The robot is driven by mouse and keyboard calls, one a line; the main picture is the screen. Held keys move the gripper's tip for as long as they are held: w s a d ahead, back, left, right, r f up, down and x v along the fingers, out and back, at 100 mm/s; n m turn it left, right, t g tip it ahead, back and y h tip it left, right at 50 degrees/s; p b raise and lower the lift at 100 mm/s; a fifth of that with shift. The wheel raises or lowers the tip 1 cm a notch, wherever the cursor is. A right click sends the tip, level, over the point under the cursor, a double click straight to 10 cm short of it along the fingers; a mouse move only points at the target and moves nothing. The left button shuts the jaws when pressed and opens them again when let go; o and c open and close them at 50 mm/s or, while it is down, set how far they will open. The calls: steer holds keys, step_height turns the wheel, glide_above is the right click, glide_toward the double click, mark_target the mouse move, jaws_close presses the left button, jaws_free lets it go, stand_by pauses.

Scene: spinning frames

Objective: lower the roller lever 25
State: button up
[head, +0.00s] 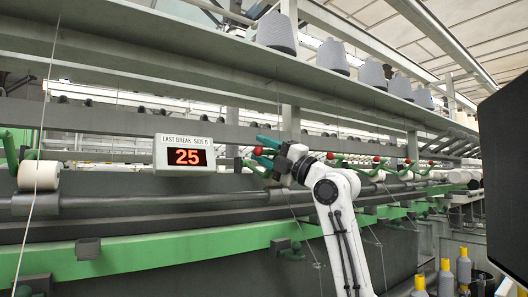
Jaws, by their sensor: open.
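A row of green roller levers with red ball knobs runs along the machine's dark roller shaft. The nearest red-knobbed lever (250,165) has its knob (257,151) at the tips of my gripper (265,152). My gripper has teal fingers spread apart, one above and one below the knob; I cannot tell whether they touch it. Part of this lever is hidden by the fingers. No number is readable on the lever.
More red-knobbed levers (376,159) stand close to the right of my gripper. A green rail (170,247) runs below. Grey bobbins (278,33) stand on the shelf above. Thin yarn (40,185) hangs at left. Yellow-topped bobbins (464,268) stand at lower right.

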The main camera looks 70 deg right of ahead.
steer(key=b+v, duration=0.1)
steer(key=v, duration=0.9)
steer(key=shift+s+f, duration=0.2)
steer(key=shift+s, duration=0.1)
steer(key=shift+c, duration=0.5)
stand_by(0.6)
